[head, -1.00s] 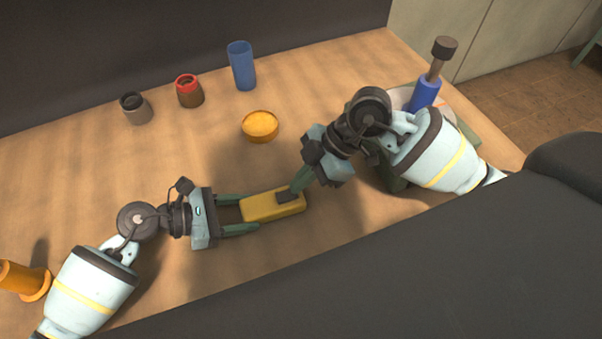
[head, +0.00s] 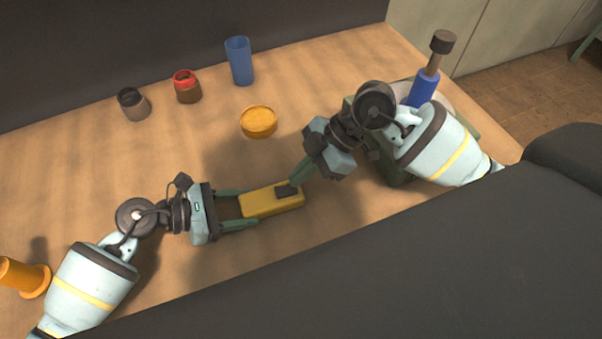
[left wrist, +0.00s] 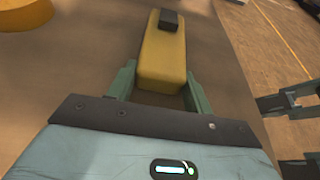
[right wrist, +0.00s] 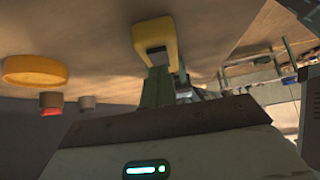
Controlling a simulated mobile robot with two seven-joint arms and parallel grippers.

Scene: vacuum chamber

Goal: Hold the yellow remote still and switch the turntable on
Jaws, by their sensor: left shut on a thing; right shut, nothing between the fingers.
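The yellow remote (head: 268,204) lies on the table at the middle front, with a dark switch (head: 287,191) on its top. My left gripper (head: 246,208) is shut on its left end, one finger on each side; the left wrist view also shows the remote (left wrist: 163,50). My right gripper (head: 295,179) is shut and empty, its tips close beside the switch; contact is unclear. The right wrist view shows these tips (right wrist: 158,72) below the remote (right wrist: 155,33). The turntable, a green base (head: 394,173) with a pale disc, stands at the right, mostly hidden by my right arm.
A blue-and-brown upright object (head: 427,85) stands at the turntable. An orange round dish (head: 258,122), a blue cup (head: 239,61), a red-topped jar (head: 187,87) and a dark-topped jar (head: 133,104) stand farther back. An orange flanged piece (head: 24,277) lies front left.

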